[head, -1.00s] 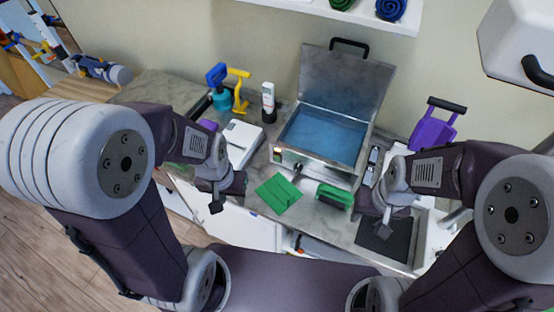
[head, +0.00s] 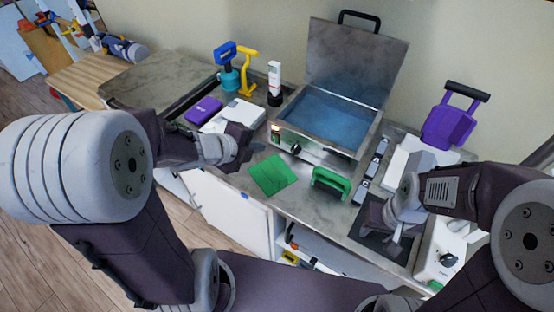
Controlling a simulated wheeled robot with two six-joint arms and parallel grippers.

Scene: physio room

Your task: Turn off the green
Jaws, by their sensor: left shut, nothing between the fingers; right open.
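A steel water bath (head: 285,140) stands open on the counter with blue water inside. Its front panel has a small lit indicator (head: 276,137) and a dark knob (head: 296,149). A green cloth (head: 272,175) lies flat in front of it. A green-handled tool (head: 331,182) stands to the cloth's right. A white unit with a black dial (head: 448,259) is at the lower right, with a small green spot (head: 435,285) low on it. My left gripper (head: 245,153) is shut and empty, left of the bath's panel. My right gripper (head: 396,240) is open above a dark mat.
A white box (head: 240,112) and a purple case (head: 203,110) lie behind my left gripper. Teal, yellow and white tools stand behind them. Small grey items (head: 370,170) line up right of the bath. A purple handled object (head: 452,122) stands at the back right. The dark mat (head: 372,238) is bare in part.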

